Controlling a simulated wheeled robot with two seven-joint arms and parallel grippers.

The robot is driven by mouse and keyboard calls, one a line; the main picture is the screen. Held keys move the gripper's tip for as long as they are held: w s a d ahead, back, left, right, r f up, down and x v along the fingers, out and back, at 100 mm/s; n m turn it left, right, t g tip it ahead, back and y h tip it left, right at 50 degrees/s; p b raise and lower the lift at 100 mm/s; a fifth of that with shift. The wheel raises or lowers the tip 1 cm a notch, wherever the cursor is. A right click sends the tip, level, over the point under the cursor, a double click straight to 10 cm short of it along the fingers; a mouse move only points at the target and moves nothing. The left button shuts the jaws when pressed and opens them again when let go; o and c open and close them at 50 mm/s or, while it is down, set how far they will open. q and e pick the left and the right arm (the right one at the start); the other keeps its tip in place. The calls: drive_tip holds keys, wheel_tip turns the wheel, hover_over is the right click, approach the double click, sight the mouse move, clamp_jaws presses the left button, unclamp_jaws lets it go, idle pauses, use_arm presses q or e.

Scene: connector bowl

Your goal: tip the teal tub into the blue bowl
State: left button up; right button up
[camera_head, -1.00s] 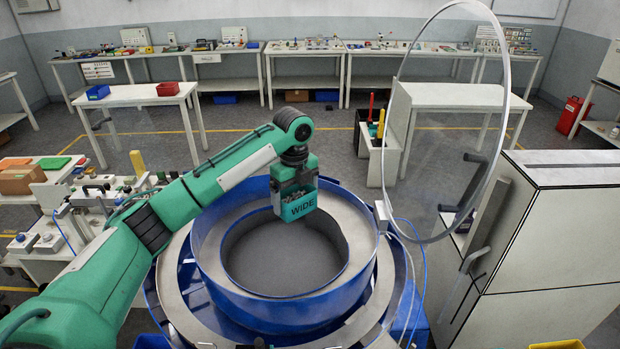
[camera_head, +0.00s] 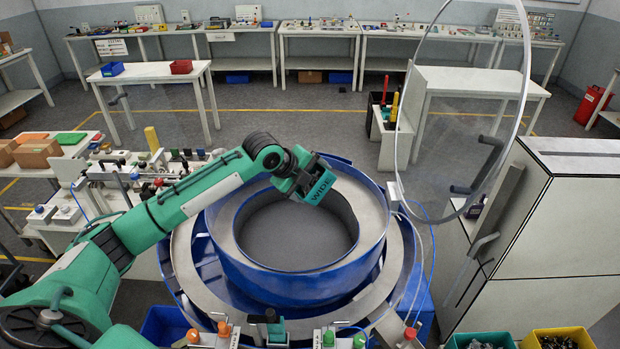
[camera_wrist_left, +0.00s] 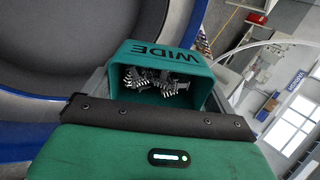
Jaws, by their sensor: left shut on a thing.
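The teal tub (camera_head: 319,187), marked WIDE, is held by my left gripper (camera_head: 303,180) above the blue bowl (camera_head: 285,284). The tub is tilted in the head view. In the left wrist view the tub (camera_wrist_left: 165,58) shows several small metal parts (camera_wrist_left: 160,82) inside it. My left gripper is shut on the tub. The bowl's grey floor (camera_head: 285,235) looks bare where I see it. The wrist view also shows part of the bowl (camera_wrist_left: 60,40) at upper left. My right gripper is not in view.
A clear round cover (camera_head: 455,130) stands open at the bowl's right, beside a white cabinet (camera_head: 540,230). A teal bin (camera_head: 480,340) and a yellow bin (camera_head: 558,338) with parts stand at the front right. A cluttered bench (camera_head: 90,190) is at left.

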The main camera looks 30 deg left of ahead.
use_arm(q)
drive_tip(key=shift+f+t+h, duration=0.1)
drive_tip(key=shift+t+h, duration=0.4)
drive_tip(key=shift+t, duration=0.2)
drive_tip(key=t+h+b, duration=0.1)
drive_tip(key=t+b, duration=0.1)
drive_tip(key=b, duration=0.3)
drive_tip(key=t+h+b, duration=0.1)
drive_tip(key=t+b, duration=0.1)
drive_tip(key=b, duration=0.4)
drive_tip(key=shift+w+d+f+t, duration=0.1)
drive_tip(key=shift+w+f+t, duration=0.1)
drive_tip(key=shift+t, duration=0.2)
drive_tip(key=shift+r+t+b, duration=0.15)
drive_tip(key=shift+t+b, duration=0.15)
drive_tip(key=shift+b, duration=0.3)
drive_tip(key=shift+r+h+b, duration=0.15)
drive_tip(key=shift+h+b, duration=0.15)
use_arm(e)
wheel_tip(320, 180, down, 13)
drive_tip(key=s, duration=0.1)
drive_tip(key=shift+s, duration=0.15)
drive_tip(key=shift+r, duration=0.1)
use_arm(q)
drive_tip(key=shift+r, duration=0.1)
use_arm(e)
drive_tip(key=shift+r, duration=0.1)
